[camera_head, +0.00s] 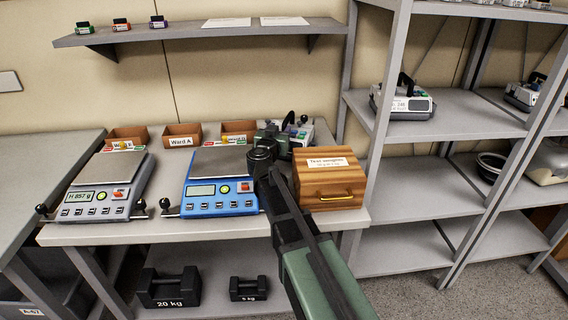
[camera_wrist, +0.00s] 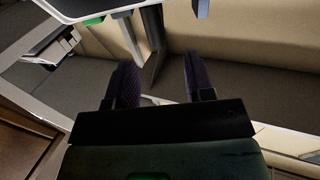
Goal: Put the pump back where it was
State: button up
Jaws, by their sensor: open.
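In the head view, a pump (camera_head: 303,132) with a pale body and dark knobs stands at the back of the bench, behind the wooden box. My gripper's dark green body (camera_head: 272,139) is beside it, at its left, and partly covers it; the fingertips are hidden there. In the wrist view, my gripper (camera_wrist: 159,62) is open, its two dark fingers apart. A pale grey thing with a green patch (camera_wrist: 94,21) and leg-like bars is cut off at the top; I cannot tell whether it is the pump. Nothing is visibly held.
Small ward bins (camera_head: 182,135) are behind. More pumps (camera_head: 403,103) stand on the right rack (camera_head: 420,150), which has free shelf space. A wall shelf (camera_head: 200,32) hangs above.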

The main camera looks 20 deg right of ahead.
aim_at(284, 124)
jog(key=shift+d+f, duration=0.1)
jog(key=shift+w+d+p, duration=0.1)
jog(key=shift+w+p, duration=0.05)
jog(key=shift+p, duration=0.15)
jog(key=x, duration=0.7)
jog(key=shift+d, duration=0.1)
grip_shut()
dwell(1.0)
